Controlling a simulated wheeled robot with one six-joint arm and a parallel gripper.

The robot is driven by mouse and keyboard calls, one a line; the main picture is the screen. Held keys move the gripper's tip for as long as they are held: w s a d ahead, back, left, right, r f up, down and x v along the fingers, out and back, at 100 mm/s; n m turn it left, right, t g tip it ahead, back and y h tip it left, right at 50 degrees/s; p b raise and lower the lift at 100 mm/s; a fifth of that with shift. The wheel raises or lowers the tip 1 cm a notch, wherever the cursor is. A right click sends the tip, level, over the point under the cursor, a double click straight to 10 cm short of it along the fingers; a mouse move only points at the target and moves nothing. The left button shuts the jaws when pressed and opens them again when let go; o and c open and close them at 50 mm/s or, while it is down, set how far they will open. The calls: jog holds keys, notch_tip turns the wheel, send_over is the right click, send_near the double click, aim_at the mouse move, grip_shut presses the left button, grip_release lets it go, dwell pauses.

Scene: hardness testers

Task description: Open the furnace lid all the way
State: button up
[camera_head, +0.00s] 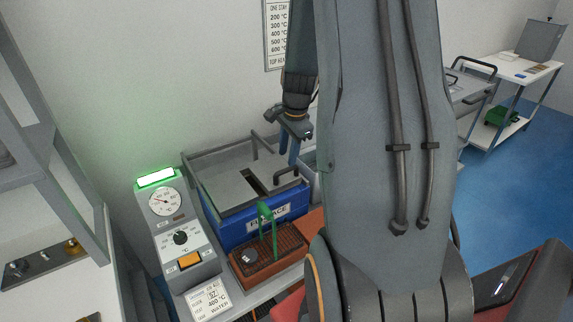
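The furnace (237,235) is a blue box with a white label on its front, standing on the bench left of my arm. Its grey lid (222,184) lies flat across the top, with a dark slot in it. A dark bar handle (286,178) sits at the lid's front right. My gripper (289,158) points down above the lid's right side, behind the handle in the picture. It appears apart from the handle, and its fingers look empty. The spacing of the fingertips is too small to judge. My arm hides what lies right of the furnace.
A control panel (176,240) with gauge, knob and orange switch stands left of the furnace. A brown grid tray (268,262) with green tongs (266,224) and a dark round piece is in front. A grey bracket (264,142) rises behind the lid near the wall.

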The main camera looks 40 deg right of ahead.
aim_at(286, 170)
jog(key=shift+w+f+p, duration=0.2)
jog(key=shift+f, duration=0.75)
jog(key=shift+w+f+p, duration=0.15)
jog(key=shift+w+f, duration=0.05)
jog(key=shift+f, duration=0.8)
jog(key=shift+w+f+p, duration=0.2)
jog(key=shift+f, duration=0.75)
grip_shut()
